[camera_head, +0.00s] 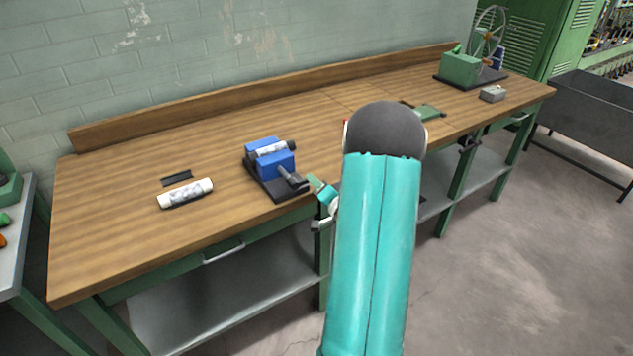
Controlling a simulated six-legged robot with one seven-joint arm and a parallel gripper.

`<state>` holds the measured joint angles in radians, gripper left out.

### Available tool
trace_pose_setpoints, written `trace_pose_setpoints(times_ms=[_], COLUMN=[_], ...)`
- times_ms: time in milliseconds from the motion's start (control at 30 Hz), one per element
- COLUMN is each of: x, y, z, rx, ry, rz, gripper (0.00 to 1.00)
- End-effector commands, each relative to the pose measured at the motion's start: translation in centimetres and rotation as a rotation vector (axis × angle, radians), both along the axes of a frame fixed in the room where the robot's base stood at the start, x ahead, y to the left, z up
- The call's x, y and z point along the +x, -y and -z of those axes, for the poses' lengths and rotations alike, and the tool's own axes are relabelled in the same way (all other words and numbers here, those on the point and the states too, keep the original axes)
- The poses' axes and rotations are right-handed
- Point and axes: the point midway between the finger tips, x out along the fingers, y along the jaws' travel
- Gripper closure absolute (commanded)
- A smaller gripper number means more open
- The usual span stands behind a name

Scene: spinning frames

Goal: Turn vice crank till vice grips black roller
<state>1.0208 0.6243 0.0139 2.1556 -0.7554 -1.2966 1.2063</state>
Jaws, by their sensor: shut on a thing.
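A blue vice (268,155) on a dark base stands at the front edge of the wooden workbench. A black and grey roller (288,147) lies across its top, between the jaws; whether the jaws touch it is too small to tell. The dark vice crank (291,179) sticks out at the vice's front right. My gripper (310,184) is at the crank's end, shut on it, though the fingers are small and partly hidden. My teal arm covers the bench to the right of the vice.
A white roll (185,193) and a small black piece (177,178) lie left of the vice on the workbench (110,220). A green machine with a wheel (462,68) and a small grey box (492,94) stand at the far right. A drawer handle (223,253) juts out below.

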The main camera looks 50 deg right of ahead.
Motion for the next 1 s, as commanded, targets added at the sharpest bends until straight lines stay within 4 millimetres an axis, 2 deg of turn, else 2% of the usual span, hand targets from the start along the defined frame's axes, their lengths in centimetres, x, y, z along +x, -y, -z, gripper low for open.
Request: trace_pose_setpoints(times_ms=[33,533,567,633,667,1000], x=[-0.08,0.06,0.07,0.08,0.08,-0.3], y=[-0.44,-0.58,-0.58,-0.55,-0.52,-0.32], z=[0.59,0.6,0.59,0.54,0.5,0.28], rx=[0.018,0.038,0.038,0.037,0.037,0.032], ry=[-0.007,0.001,0.001,0.002,0.003,0.007], rz=[-0.006,-0.01,-0.01,-0.01,-0.009,-0.004], gripper=[0.98,0.98,0.74,0.6,0.57,0.57])
